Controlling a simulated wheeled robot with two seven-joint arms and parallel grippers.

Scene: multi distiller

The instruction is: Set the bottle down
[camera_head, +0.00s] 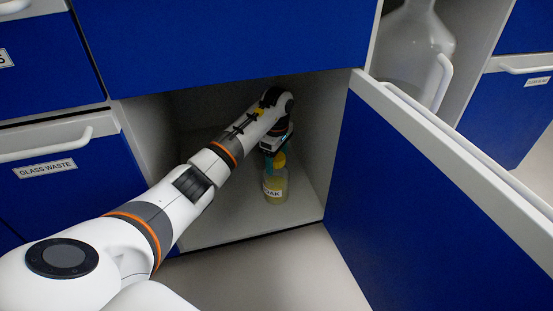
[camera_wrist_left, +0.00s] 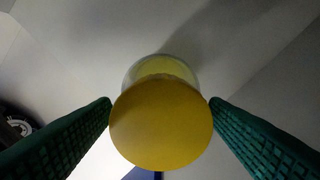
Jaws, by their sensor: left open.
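The bottle (camera_head: 275,186) has a yellow cap, pale yellow contents and a white label. It stands upright on the floor of the open cabinet compartment in the head view. My left gripper (camera_head: 276,157) reaches down into the compartment from above, at the bottle's cap. In the left wrist view the round yellow cap (camera_wrist_left: 161,124) fills the middle, with the bottle body behind it. The green ridged fingers of my left gripper (camera_wrist_left: 160,112) are spread, one on each side of the cap. My right gripper is not in view.
The blue cabinet door (camera_head: 420,210) stands open on the right of the compartment. The compartment floor (camera_head: 215,228) is clear to the left of the bottle. A large translucent jug (camera_head: 412,45) stands in the neighbouring bay. A closed glass waste drawer (camera_head: 60,180) is at left.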

